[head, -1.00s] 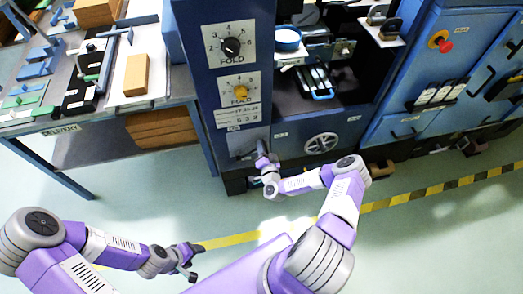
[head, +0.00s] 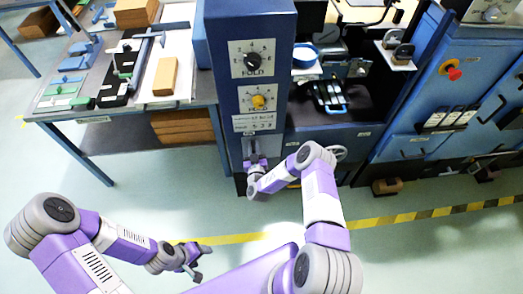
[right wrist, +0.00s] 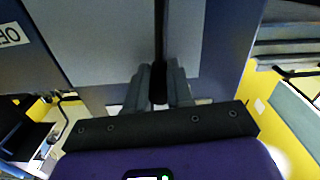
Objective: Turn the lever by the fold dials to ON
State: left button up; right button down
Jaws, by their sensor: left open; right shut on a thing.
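The lever by the fold dials is a dark narrow bar (right wrist: 158,88) on a grey plate in the right wrist view. My right gripper (right wrist: 160,90) is shut on it, one finger on each side. In the head view my right gripper (head: 256,162) is at the plate on the blue column below the dials and hides most of the lever. The upper fold dial (head: 254,60) has a black knob, the lower fold dial (head: 258,101) a yellow one. My left gripper (head: 203,261) is open and empty over the floor, far from the column.
A workbench (head: 205,93) with tools and a tan block (head: 165,76) stands left of the column.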

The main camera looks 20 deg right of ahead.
jog(key=shift+w+a+n, duration=0.25)
jog(key=shift+a+n, duration=0.45)
jog(key=shift+a, duration=0.1)
jog(key=c, duration=1)
grip_release()
jog(key=p+v, duration=0.1)
jog(key=v, duration=0.6)
jog(key=shift+s+a+p, duration=0.15)
jog(key=shift+s+p, duration=0.15)
jog(key=shift+p, duration=0.05)
